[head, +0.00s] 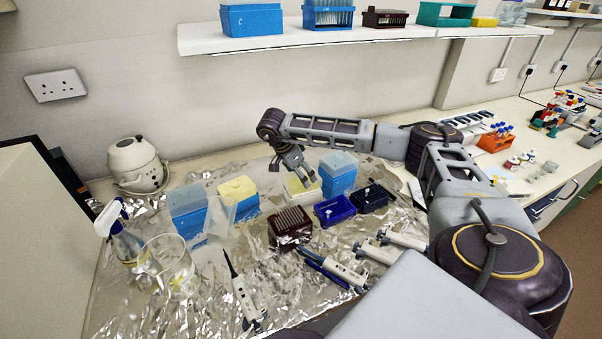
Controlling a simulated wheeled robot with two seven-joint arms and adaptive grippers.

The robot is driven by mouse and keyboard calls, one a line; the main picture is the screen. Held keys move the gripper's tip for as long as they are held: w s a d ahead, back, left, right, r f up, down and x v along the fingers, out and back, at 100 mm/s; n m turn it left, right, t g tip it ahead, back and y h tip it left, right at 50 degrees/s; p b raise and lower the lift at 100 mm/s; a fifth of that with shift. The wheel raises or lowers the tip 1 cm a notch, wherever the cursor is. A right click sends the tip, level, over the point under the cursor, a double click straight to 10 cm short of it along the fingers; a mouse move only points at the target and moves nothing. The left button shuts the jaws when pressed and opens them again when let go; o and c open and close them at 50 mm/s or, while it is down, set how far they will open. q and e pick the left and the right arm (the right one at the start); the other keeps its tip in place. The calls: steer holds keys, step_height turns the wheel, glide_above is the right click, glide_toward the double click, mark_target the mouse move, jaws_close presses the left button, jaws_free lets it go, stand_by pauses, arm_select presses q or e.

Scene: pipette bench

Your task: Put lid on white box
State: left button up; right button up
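A small off-white box (303,190) with a pale yellowish top stands on the foil, left of a tall blue box. My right gripper (294,172) reaches in from the right and points down at this box. Its fingertips are at or just above the box's back edge; contact is unclear. The fingers are small here, so I cannot tell whether they are open or shut. No separate white lid can be made out. A clear, lid-like piece (229,210) leans by the blue box with a yellow top (239,195). My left gripper is not in view.
Tall blue boxes (187,212) (338,176) flank the area. A dark red tip rack (290,226), a blue rack (335,210) and a dark blue rack (371,195) stand in front. Several pipettes and a glass beaker (167,264) are nearer. A shelf (360,36) hangs above.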

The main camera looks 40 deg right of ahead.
steer(key=shift+f, duration=0.55)
stand_by(0.4)
steer(key=shift+s+a+f, duration=0.15)
steer(key=shift+s+f, duration=0.1)
steer(key=shift+f, duration=0.3)
stand_by(0.4)
steer(key=shift+f, duration=0.1)
steer(key=shift+c, duration=0.8)
steer(key=o, duration=1)
steer(key=shift+o, duration=1.2)
steer(key=shift+w+d+f, duration=0.1)
steer(key=shift+w+d, duration=0.1)
steer(key=shift+w, duration=0.1)
steer(key=shift+r, duration=0.2)
steer(key=shift+s+a+r, duration=0.1)
